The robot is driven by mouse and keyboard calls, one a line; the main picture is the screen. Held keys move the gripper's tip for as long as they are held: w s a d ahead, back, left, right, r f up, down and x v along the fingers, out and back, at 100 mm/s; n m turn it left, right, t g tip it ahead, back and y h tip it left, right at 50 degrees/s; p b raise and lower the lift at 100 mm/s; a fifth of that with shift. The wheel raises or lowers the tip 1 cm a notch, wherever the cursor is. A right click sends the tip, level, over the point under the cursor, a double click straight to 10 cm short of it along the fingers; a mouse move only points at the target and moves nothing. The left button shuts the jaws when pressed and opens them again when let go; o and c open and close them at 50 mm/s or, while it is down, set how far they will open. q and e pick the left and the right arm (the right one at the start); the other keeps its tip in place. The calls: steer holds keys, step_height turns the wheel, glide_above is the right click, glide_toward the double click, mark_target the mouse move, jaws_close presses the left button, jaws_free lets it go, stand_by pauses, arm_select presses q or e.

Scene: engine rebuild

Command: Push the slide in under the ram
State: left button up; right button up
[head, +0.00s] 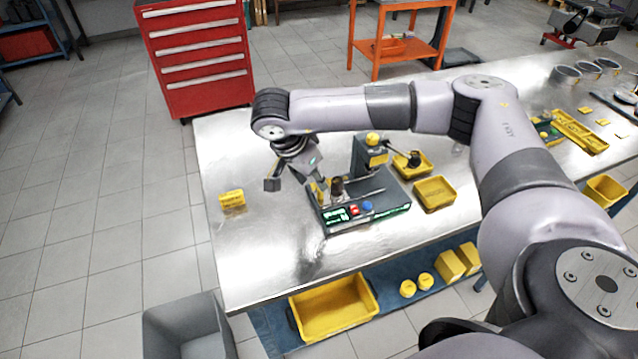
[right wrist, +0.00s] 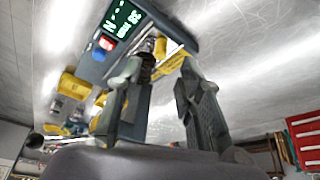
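The press (head: 385,208) stands on the metal table. Its dark base carries a green display (head: 335,215), a red button and a blue button, and its upright column (head: 364,158) has a yellow top. At the base's left end, a yellow part (head: 321,194), possibly the slide, sits beside a dark upright cylinder (head: 337,187). My right gripper (head: 295,187) is open at this end, its fingers apart. In the right wrist view, a yellow part (right wrist: 172,56) shows beyond the open fingers (right wrist: 160,95); contact cannot be told. My left gripper is not in view.
A yellow block (head: 232,199) lies on the table to the left. Yellow trays (head: 435,193) stand right of the press, with more parts further right. The table's front left is bare. A grey bin (head: 185,325) stands on the floor, and a red drawer cabinet (head: 198,55) is behind.

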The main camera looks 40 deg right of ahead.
mark_target(319, 191)
steer(key=p+x, duration=0.1)
steer(key=x, duration=0.5)
steer(key=shift+c, duration=0.3)
jaws_close()
stand_by(0.5)
